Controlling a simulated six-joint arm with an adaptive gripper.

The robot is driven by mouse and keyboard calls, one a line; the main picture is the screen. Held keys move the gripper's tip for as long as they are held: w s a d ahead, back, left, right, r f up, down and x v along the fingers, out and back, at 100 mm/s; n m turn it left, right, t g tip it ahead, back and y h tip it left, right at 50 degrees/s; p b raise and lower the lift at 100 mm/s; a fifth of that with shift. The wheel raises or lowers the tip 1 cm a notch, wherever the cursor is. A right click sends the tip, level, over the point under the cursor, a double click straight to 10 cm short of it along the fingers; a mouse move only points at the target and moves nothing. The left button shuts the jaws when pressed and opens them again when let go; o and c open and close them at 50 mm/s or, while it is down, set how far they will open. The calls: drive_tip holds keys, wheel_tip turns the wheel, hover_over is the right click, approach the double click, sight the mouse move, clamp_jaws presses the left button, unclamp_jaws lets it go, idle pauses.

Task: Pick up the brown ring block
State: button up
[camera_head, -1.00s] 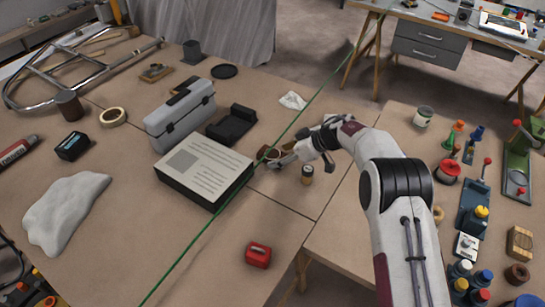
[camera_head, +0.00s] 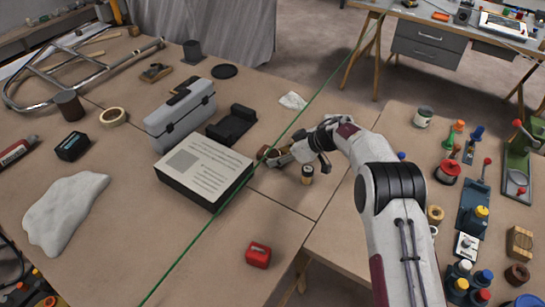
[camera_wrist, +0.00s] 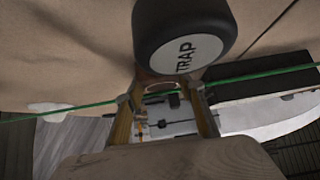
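The likeliest brown ring block is a small dark brown ring (camera_head: 517,274) lying at the lower right of the right-hand bench in the head view. A lighter tan ring (camera_head: 435,214) lies on the same bench, beside my arm. My gripper (camera_head: 312,153) is far to the left of both, low over the left table's right part. In the wrist view, what look like its two fingertips (camera_wrist: 163,95) stand apart, with no clearly held thing between them. A black can labelled TRAP (camera_wrist: 185,35) is very close there; it also shows in the head view (camera_head: 307,174).
A grey and brown tool (camera_head: 279,157) lies left of my gripper, near a printed box (camera_head: 206,172). A taut green line (camera_head: 225,208) crosses the left table. Bottles (camera_head: 462,270), a blue tray (camera_head: 473,208) and a wooden block (camera_head: 520,241) crowd the right bench.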

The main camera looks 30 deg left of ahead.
sight(279, 156)
drive_tip(key=shift+r, duration=0.15)
wheel_tip(279, 156, up, 10)
idle(0.8)
